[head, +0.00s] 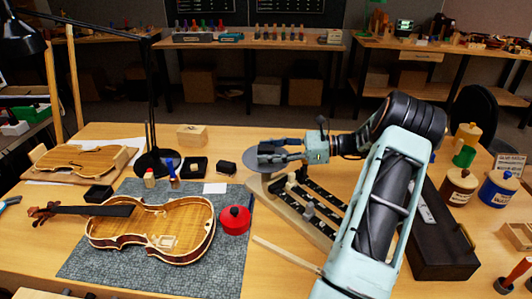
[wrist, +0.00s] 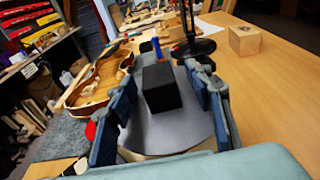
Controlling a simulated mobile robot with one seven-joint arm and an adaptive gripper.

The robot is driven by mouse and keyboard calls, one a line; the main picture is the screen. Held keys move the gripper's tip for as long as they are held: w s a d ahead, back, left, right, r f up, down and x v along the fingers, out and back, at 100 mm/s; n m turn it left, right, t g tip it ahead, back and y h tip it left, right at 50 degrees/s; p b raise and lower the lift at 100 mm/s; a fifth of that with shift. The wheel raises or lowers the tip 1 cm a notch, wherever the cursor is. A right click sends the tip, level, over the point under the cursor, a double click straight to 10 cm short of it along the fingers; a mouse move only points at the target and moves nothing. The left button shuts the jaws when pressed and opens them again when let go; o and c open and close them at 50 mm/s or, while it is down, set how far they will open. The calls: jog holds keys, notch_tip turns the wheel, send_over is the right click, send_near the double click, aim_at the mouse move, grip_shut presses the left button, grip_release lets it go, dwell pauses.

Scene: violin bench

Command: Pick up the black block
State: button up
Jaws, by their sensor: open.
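The black block (wrist: 161,92) stands in the middle of the wrist view on a round grey disc (wrist: 145,134). My gripper (wrist: 163,74) is open, with one blue-grey finger on each side of the block. A gap shows between the block and each finger, so I see no grip on it. In the head view my gripper (head: 265,151) is low over the grey disc (head: 256,166) and points left. There the fingers hide most of what is between them, and I cannot make out the block clearly.
A violin (head: 150,232) lies on a grey mat (head: 110,262), with a red round pot (head: 234,219) beside it. A small dark block (head: 226,168) lies left of the disc. A black lamp (head: 153,162) and a wooden box (head: 191,135) stand behind. Jars (head: 458,187) stand right.

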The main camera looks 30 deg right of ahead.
jog(key=shift+w+a, duration=0.2)
jog(key=shift+a, duration=0.05)
jog(key=shift+c, duration=0.6)
grip_shut()
jog(key=shift+r, duration=0.6)
jog(key=s+a+r+p, duration=0.1)
jog(key=s+a+r, duration=0.1)
jog(key=s+r, duration=0.9)
jog(key=s, duration=0.3)
jog(key=shift+a+r, duration=0.15)
jog(key=shift+r, duration=0.2)
